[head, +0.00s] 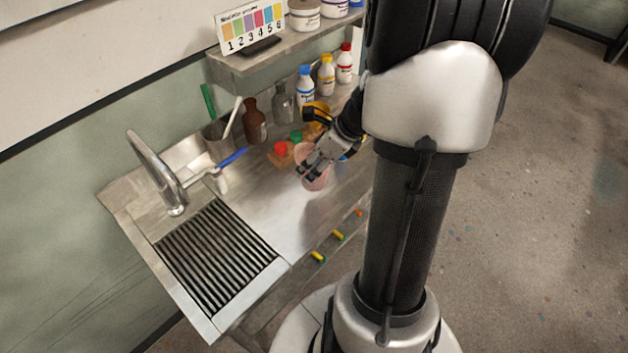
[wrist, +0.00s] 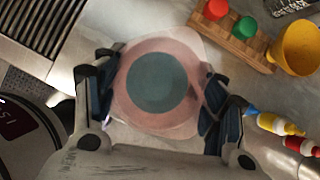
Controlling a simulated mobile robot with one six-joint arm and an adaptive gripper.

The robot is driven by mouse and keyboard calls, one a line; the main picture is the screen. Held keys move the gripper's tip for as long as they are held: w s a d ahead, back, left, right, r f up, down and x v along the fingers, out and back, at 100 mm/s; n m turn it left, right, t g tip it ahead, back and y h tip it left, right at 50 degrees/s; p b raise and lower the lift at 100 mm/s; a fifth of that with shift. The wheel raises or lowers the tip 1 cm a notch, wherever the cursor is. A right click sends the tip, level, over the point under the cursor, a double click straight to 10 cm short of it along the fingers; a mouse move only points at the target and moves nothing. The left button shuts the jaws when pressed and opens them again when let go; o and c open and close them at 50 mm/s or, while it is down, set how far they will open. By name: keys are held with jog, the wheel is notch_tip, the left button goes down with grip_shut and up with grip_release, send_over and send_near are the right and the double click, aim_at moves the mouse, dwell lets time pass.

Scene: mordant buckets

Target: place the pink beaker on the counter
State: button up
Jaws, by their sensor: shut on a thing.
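The pink beaker (wrist: 181,62) is a translucent pink vessel with a dark grey-green round area at its middle. My gripper (wrist: 160,95) is shut on it, with one finger at each side of its wall in the wrist view. In the head view the beaker (head: 313,180) is partly hidden by my gripper (head: 308,172).
A wooden rack (wrist: 238,40) with red and green caps and a yellow funnel (wrist: 297,47) stand close by. Bottles line the back. The drain grate (head: 215,258) and tap (head: 165,175) are at left. The counter between grate and beaker is clear.

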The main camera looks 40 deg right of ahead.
jog(key=shift+f+b, duration=1.4)
jog(key=shift+f, duration=1.5)
jog(key=shift+f, duration=0.1)
jog(key=shift+f, duration=0.15)
jog(key=o, duration=1.2)
jog(key=shift+r, duration=0.25)
jog(key=p+v, duration=0.5)
jog(key=v, duration=0.7)
